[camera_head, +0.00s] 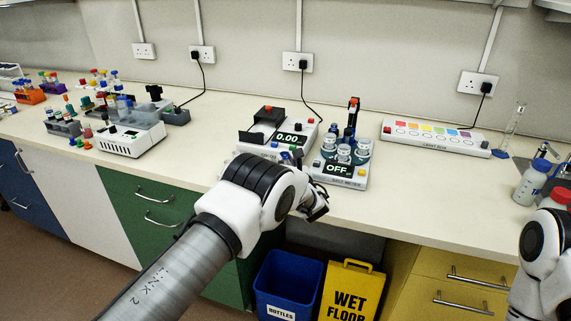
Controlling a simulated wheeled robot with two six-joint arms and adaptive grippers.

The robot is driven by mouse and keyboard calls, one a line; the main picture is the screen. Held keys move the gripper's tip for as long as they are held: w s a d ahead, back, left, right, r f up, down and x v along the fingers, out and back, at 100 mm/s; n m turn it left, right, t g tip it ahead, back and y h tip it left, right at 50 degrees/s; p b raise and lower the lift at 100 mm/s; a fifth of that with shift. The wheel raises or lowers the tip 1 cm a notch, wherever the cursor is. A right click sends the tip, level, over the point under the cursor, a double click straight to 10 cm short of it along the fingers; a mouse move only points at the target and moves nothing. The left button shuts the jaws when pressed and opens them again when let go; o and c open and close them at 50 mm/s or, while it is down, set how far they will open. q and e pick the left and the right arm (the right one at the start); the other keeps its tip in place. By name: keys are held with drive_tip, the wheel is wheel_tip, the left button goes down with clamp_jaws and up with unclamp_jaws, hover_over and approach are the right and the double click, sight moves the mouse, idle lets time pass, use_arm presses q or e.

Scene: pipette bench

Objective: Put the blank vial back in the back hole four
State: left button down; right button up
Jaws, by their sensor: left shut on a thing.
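My left gripper (318,207) is at the front edge of the bench, below the turbidity-type meter, partly hidden by its own wrist. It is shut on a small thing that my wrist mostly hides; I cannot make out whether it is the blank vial. I cannot tell the holes apart or see which is back hole four. My right gripper is out of view; only part of that arm shows at the right edge.
A white balance (291,137) reading 0.00 stands left of the meter. A light box (435,138) with coloured squares lies behind right. Bottles (530,183) stand at the right. Racks and a white device (130,138) fill the left. Bare bench lies between them.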

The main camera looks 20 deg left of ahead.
use_arm(q)
drive_tip(key=f, duration=0.3)
drive_tip(key=shift+w+a, duration=0.3)
drive_tip(key=shift+s+d+r, duration=0.1)
drive_tip(key=shift+s+r, duration=0.1)
drive_tip(key=shift+w+f+b, duration=0.1)
drive_tip(key=shift+f+b, duration=0.35)
drive_tip(key=c, duration=1)
unclamp_jaws()
drive_tip(key=shift+r, duration=0.2)
